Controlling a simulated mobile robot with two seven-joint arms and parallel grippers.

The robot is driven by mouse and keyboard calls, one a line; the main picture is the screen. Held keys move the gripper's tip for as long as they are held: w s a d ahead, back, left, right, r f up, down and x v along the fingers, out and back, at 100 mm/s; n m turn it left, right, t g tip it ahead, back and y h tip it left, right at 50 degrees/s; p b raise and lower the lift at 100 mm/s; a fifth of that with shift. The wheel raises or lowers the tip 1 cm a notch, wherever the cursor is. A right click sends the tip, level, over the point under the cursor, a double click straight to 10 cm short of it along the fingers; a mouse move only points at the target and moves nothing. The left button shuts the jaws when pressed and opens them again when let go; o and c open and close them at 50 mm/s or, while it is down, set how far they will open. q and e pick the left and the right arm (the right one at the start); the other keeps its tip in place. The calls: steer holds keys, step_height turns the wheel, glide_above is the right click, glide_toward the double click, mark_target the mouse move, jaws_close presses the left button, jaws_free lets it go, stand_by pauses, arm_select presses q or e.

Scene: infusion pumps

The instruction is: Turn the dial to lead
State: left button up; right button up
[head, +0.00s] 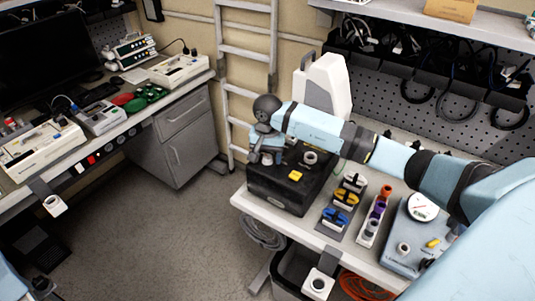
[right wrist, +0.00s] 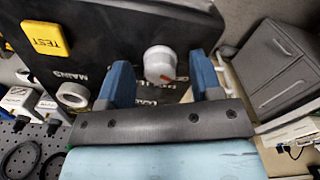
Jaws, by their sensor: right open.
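The black tester box (head: 263,199) stands on the right-hand bench and carries a yellow TEST button (head: 295,176). In the right wrist view the box (right wrist: 110,25) shows the yellow TEST button (right wrist: 43,40) and a round white dial (right wrist: 158,62). White lettering lies around the dial, partly covered; "MAINS" reads clearly, the rest is too small or hidden. My right gripper (head: 267,158) is over the left part of the box, pointing down. In the wrist view its blue fingers (right wrist: 161,65) are open, one on each side of the dial. I cannot tell whether they touch it. My left gripper is out of view.
A pale round fitting (right wrist: 73,95) sits on the box near the left finger. Right of the box are a rack with yellow and blue clips (head: 340,213), a tube rack (head: 374,218) and a grey gauge unit (head: 405,240). A ladder (head: 228,85) leans behind.

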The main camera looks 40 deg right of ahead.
steer(key=shift+c, duration=0.3)
steer(key=c, duration=0.9)
steer(key=shift+o, duration=0.2)
